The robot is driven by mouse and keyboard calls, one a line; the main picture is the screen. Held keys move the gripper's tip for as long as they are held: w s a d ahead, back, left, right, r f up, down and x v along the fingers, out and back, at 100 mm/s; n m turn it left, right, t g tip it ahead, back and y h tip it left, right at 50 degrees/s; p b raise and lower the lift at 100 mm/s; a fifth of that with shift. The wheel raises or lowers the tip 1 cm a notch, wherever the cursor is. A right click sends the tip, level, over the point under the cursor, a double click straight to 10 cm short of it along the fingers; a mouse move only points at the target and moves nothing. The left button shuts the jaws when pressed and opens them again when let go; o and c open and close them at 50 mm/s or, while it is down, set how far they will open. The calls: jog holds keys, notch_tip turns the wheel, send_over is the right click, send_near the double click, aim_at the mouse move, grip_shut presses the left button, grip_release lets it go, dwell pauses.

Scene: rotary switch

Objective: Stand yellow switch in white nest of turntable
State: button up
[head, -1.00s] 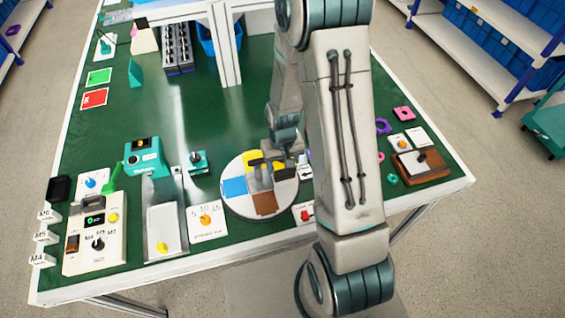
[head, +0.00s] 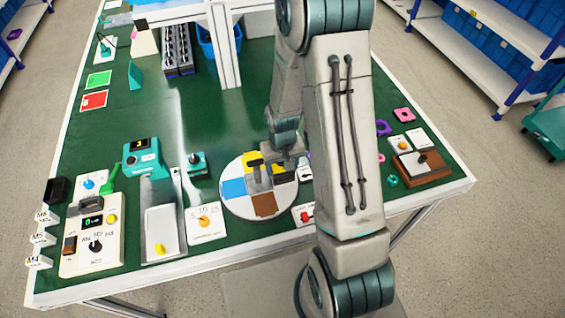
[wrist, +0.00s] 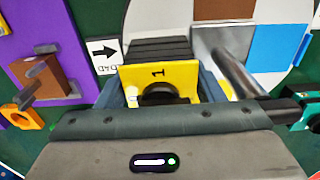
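The yellow switch (wrist: 158,78) shows in the wrist view as a yellow plate marked 1 with a black round part in front and a ribbed black body behind. My gripper (wrist: 160,92) has its blue-grey fingers close on both sides of it and appears shut on it. In the head view my gripper (head: 284,160) is over the back right of the round turntable (head: 236,204). The turntable has yellow, blue (head: 233,188), brown (head: 264,205) and white areas. The white nest is largely hidden by my gripper and the switch. Contact beneath the switch cannot be seen.
A grey lever or bar (wrist: 232,72) rises close to the right finger. An arrow tile (wrist: 104,54) and a purple plate with a brown block (wrist: 46,76) lie to the left. A white tray (head: 160,222) and dial card (head: 205,232) stand left of the turntable.

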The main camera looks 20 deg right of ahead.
jog(key=shift+o, duration=0.2)
jog(key=shift+s+f, duration=0.2)
jog(key=shift+s, duration=0.15)
jog(key=shift+o, duration=0.2)
notch_tip(320, 180, up, 13)
jog(key=shift+w+a+b, duration=0.2)
jog(key=shift+b, duration=0.1)
jog(key=shift+d+r, duration=0.2)
jog(key=shift+r, duration=0.4)
jog(key=s+r+t, duration=0.3)
jog(key=s+r, duration=0.9)
jog(key=s, duration=0.2)
